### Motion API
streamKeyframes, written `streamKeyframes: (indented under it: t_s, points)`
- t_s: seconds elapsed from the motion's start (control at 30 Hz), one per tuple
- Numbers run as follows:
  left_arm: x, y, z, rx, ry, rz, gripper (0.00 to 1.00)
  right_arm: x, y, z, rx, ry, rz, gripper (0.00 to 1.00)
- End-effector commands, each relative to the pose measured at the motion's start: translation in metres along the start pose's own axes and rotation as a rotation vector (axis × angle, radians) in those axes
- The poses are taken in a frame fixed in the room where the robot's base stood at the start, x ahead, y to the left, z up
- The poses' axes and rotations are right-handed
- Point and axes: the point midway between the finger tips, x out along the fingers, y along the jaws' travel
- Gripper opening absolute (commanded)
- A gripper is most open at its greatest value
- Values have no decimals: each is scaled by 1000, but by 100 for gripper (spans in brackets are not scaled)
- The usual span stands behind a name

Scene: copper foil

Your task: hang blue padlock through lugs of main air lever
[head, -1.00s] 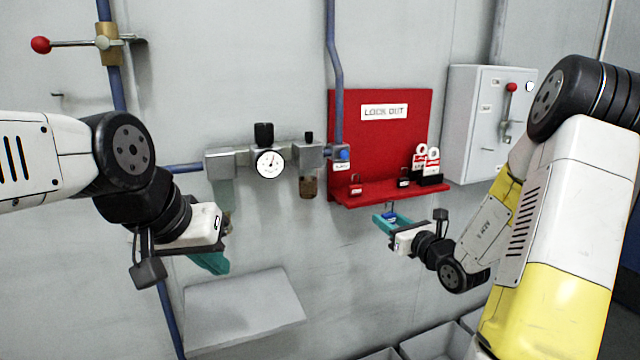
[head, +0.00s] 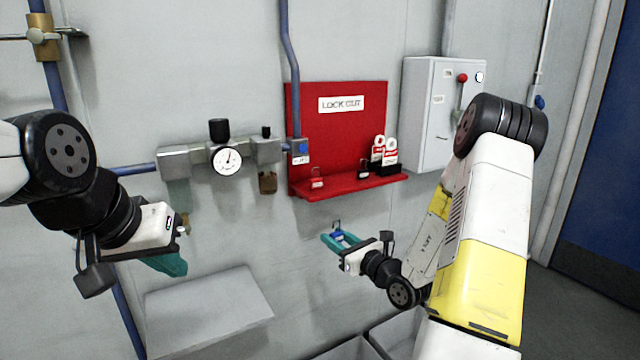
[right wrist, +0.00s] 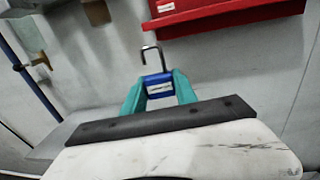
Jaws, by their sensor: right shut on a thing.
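The blue padlock (right wrist: 159,86) is between the teal fingers of my right gripper (right wrist: 160,92), which is shut on it. Its metal shackle points up and looks open, one leg ending short of the body. In the head view the padlock (head: 341,238) and my right gripper (head: 338,243) are in front of and below the red shelf. The main air lever's brass valve body (head: 43,36) is on the blue pipe at upper left; its handle runs out of the picture, and lugs are too small to make out. My left gripper (head: 172,264) hangs lower left; its jaw gap is hidden.
The red lockout board (head: 360,130) holds a red padlock (head: 317,178), a dark one and tags. A regulator with a gauge (head: 227,160) is on the wall left of it. A grey cabinet (head: 425,110) is to its right. A sloped grey panel (head: 210,310) lies below.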

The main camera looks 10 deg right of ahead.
Motion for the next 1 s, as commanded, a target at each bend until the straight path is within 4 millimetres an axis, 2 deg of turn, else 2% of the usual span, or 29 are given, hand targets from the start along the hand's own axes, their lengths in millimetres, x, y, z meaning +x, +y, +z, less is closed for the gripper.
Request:
streamKeyframes:
  t_s: [0.03,0.2,0.4,0.53,0.67,1.0]
  points:
    - [0,0,0,0,0,0,0,4,-4,24,-12,-8,-10,0]
    - [0,0,0,0,0,0,0,10,-12,84,-10,-8,-57,0]
    - [0,0,0,0,0,0,0,11,-14,132,-3,-4,-99,0]
    - [0,0,0,0,0,0,0,10,-14,147,0,-2,-112,0]
    - [0,0,0,0,0,0,0,18,-22,150,2,0,-117,0]
    - [0,0,0,0,0,0,0,83,-81,141,2,-1,-117,0]
